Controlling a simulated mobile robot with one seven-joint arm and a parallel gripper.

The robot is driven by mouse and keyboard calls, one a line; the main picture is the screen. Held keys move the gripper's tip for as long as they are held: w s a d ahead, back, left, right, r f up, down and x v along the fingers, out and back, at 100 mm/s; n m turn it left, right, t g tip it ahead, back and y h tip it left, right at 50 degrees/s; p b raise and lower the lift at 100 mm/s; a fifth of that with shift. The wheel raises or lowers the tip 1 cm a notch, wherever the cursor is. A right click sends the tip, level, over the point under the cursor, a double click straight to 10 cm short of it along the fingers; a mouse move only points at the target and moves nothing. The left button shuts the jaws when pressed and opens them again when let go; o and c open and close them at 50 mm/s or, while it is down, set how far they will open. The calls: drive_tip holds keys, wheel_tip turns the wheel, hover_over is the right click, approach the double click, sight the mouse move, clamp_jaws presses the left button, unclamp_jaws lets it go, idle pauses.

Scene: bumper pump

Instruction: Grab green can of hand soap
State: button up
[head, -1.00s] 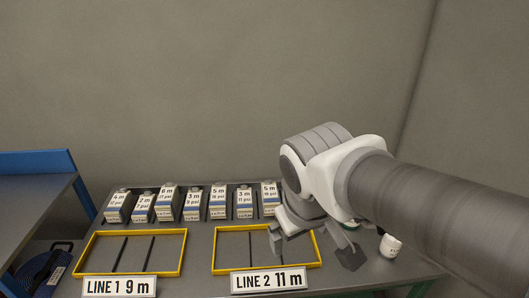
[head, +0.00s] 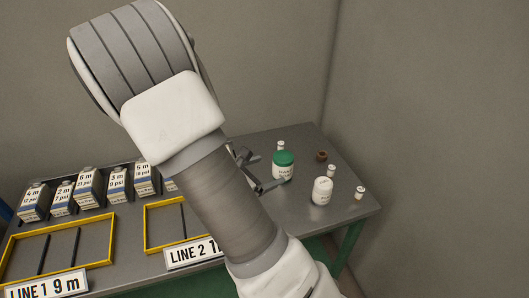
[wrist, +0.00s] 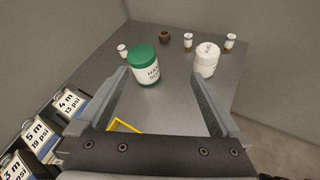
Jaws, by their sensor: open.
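The can of hand soap (head: 283,167) is a white can with a green lid, standing upright on the grey table. In the wrist view the can (wrist: 146,66) is ahead of my gripper, a little left of centre, near the left fingertip. My gripper (wrist: 157,76) is open with nothing between its fingers. In the head view my gripper (head: 262,172) shows just left of the can, partly hidden behind my arm. I cannot tell whether a finger touches the can.
A white jar (head: 322,191) stands right of the can. Small white bottles (head: 280,146) (head: 332,171) (head: 360,192) and a brown cup (head: 321,156) are around them. Several labelled boxes (head: 87,187) and yellow frames (head: 110,235) are on the left. The table's right edge is close.

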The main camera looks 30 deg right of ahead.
sight(283, 160)
drive_tip(key=w+d+f+n, duration=0.1)
drive_tip(key=w+d+f, duration=0.2)
drive_tip(key=d, duration=0.1)
drive_tip(key=w+d+f+n+t, duration=0.1)
drive_tip(key=w+d+f+n, duration=0.1)
drive_tip(key=w+d+f, duration=0.1)
drive_tip(key=w+d+f+n+t, duration=0.1)
drive_tip(key=w+d+f, duration=0.3)
drive_tip(key=d+f, duration=0.1)
drive_tip(key=shift+d+n+b, duration=0.3)
drive_tip(key=shift+d, duration=0.45)
drive_tip(key=c, duration=1.6)
drive_tip(key=shift+r, duration=0.15)
